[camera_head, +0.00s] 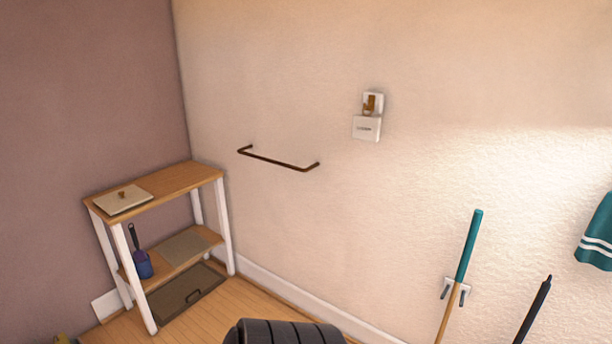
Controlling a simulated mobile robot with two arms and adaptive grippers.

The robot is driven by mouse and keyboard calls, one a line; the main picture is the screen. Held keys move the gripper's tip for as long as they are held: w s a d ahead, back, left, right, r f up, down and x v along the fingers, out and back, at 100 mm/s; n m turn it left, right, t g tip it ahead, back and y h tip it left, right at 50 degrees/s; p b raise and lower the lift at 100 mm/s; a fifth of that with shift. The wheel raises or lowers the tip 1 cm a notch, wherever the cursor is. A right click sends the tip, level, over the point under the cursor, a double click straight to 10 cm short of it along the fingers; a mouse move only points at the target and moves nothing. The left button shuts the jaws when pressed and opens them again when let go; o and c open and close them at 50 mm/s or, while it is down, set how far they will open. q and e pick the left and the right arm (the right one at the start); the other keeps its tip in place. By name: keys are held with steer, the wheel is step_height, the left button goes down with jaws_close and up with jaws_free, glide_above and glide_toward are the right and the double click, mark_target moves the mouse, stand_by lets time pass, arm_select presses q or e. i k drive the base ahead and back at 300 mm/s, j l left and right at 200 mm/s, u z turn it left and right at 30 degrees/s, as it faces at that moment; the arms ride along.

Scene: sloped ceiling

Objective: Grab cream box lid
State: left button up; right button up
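A flat cream box lid (123,200) with a small brown knob lies on the left end of the top board of a wooden shelf unit (180,184). The shelf stands in the corner at the left. Neither of my grippers shows in the head view. A black ribbed shape at the bottom middle looks like part of my own arm, and no fingers are visible on it.
The lower shelf holds a blue brush-like item (141,262) and a flat mat (185,247). A dark tray with a handle (190,291) lies below. A towel bar (278,161) sticks out from the wall. A teal-handled pole (468,246) stands at right.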

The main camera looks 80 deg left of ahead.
mark_target(120, 201)
steer(key=u, duration=3.75)
steer(key=i+j, duration=0.5)
steer(key=i, duration=0.2)
steer(key=i+j+z, duration=0.1)
steer(key=i+j, duration=0.4)
steer(key=i, duration=0.25)
steer(key=i+j+z, duration=0.1)
steer(key=i+j, duration=0.45)
steer(key=i, duration=0.15)
